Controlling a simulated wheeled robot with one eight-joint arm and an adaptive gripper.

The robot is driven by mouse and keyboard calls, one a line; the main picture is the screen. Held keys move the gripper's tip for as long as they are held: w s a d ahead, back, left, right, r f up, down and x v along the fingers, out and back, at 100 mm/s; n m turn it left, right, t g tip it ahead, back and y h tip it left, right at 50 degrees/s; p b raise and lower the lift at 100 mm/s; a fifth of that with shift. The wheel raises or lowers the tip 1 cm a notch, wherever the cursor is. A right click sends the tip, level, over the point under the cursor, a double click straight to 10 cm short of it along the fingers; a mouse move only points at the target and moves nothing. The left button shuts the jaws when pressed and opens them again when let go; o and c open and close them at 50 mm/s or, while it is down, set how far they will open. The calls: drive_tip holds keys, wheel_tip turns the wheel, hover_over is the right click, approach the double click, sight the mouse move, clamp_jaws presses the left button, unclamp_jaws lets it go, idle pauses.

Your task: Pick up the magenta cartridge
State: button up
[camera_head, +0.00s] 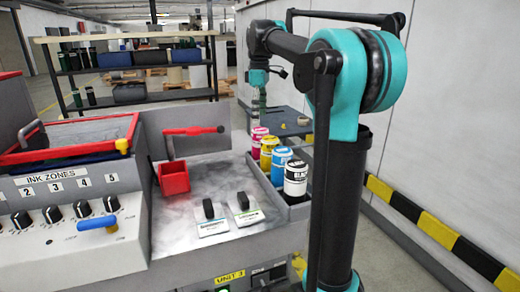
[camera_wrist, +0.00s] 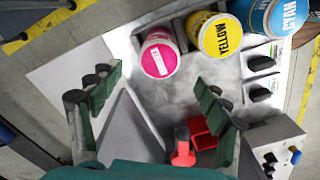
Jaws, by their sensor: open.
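The magenta cartridge (camera_head: 258,142) stands upright at the far end of a row of cartridges on the right side of the machine. In the wrist view the magenta cartridge (camera_wrist: 158,55) shows its white-rimmed, labelled top, beyond and between my fingertips. My gripper (camera_wrist: 150,85) is open with nothing between its fingers. In the head view my gripper (camera_head: 256,100) hangs just above the magenta cartridge; its fingers are small and hard to make out there.
The yellow cartridge (camera_head: 269,152) stands beside the magenta one, then the cyan (camera_head: 281,166) and black (camera_head: 295,180) cartridges. A red crank handle (camera_head: 190,131) and red box (camera_head: 173,178) are on the machine to the left. A shelf (camera_head: 140,97) stands behind.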

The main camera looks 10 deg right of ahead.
wheel_tip(320, 180, down, 10)
drive_tip(key=shift+d+f, duration=0.15)
idle(0.4)
drive_tip(key=c, duration=1.6)
